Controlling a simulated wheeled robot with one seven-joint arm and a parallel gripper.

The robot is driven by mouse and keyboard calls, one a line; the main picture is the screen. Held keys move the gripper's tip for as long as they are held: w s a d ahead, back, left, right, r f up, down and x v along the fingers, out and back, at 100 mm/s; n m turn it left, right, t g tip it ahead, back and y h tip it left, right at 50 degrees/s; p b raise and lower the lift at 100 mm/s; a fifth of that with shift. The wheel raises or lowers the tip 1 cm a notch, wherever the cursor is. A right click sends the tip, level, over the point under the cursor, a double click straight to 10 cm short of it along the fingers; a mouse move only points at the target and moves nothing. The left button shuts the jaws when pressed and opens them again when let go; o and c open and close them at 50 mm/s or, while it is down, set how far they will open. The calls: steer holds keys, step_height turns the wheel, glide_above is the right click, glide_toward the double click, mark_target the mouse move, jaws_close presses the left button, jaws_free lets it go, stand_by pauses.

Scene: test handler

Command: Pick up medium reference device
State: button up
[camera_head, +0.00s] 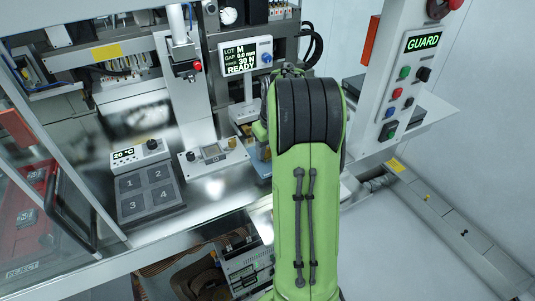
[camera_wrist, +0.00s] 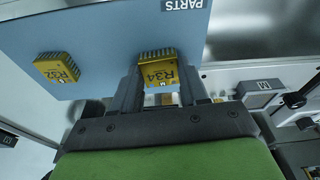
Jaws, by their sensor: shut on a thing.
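In the wrist view, a yellow device marked R34 with a small M (camera_wrist: 167,78) sits between the two dark fingers of my gripper (camera_wrist: 160,86). My gripper is shut on it. The device is at or just above the blue PARTS board (camera_wrist: 105,28); I cannot tell whether it still touches. A second yellow device marked R32 (camera_wrist: 57,68) lies on the board to the left, apart from my gripper. In the head view my green arm hides my gripper and both devices.
In the head view, a screen (camera_head: 246,55) reads LOT M, READY. A numbered four-pad plate (camera_head: 150,190) with a 20 °C display stands left. A GUARD button panel (camera_head: 408,90) stands right of my arm. A red REJECT bin (camera_head: 30,225) is at far left.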

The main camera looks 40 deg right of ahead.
mark_target(268, 153)
steer(key=shift+r+p, duration=2.1)
steer(key=shift+r, duration=0.5)
steer(key=shift+a, duration=0.1)
